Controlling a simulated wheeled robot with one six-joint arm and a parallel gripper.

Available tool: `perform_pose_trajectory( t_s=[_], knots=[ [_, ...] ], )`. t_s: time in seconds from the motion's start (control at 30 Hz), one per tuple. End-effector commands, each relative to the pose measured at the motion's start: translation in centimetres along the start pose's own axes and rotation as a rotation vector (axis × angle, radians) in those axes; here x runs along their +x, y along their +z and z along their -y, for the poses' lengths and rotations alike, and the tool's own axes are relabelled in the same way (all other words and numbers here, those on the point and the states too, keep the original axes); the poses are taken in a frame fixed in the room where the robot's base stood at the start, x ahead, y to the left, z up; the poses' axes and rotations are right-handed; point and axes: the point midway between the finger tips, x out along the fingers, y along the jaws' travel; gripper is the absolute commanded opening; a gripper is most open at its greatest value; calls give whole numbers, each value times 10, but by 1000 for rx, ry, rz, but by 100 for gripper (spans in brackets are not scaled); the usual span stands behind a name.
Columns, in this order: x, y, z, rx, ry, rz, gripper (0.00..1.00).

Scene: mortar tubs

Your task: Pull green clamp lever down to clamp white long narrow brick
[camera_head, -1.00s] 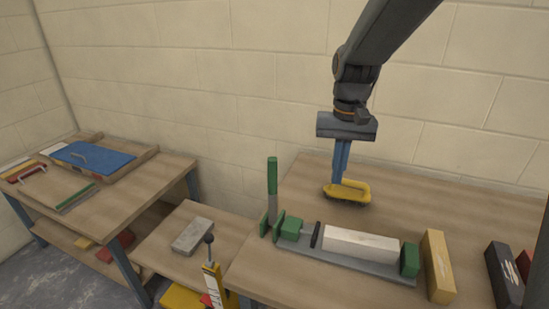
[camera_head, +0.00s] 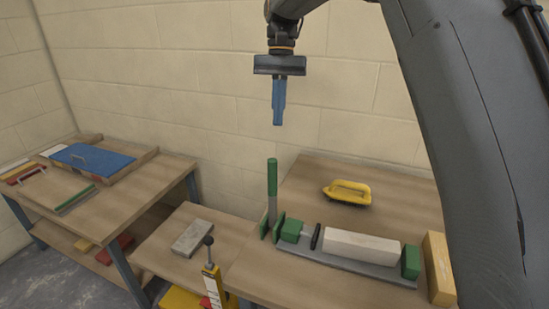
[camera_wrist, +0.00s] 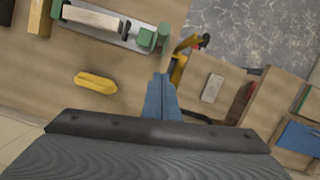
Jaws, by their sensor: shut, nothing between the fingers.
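The green clamp lever (camera_head: 272,180) stands upright at the left end of the clamp fixture (camera_head: 352,266) on the right bench. The white long narrow brick (camera_head: 362,246) lies in the fixture between a dark pad on its left and a green end block (camera_head: 411,262) on its right. Whether the pad touches the brick is unclear. My gripper (camera_head: 278,122) is shut and empty, pointing down in the air above the lever. In the wrist view its blue fingers (camera_wrist: 161,80) are together, and the white brick (camera_wrist: 92,19) and fixture show at the upper left.
A yellow-handled brush or float (camera_head: 348,192) lies behind the fixture, and a yellow block (camera_head: 438,268) stands right of it. A grey brick (camera_head: 193,237) lies on the lower bench. A yellow tool (camera_head: 213,283) with a black knob stands in front. The left bench holds a blue board (camera_head: 90,159).

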Motion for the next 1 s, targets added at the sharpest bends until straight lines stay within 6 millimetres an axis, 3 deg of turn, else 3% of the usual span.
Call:
perform_pose_trajectory(
  t_s=[0.37, 0.83, 1.0],
  knots=[
    [12, 0, -1, 1, 1, 2, 0],
    [98, 2, -1, 0, 1, 3, 0],
    [104, 24, -1, 0, 0, -1, 0]
  ],
)
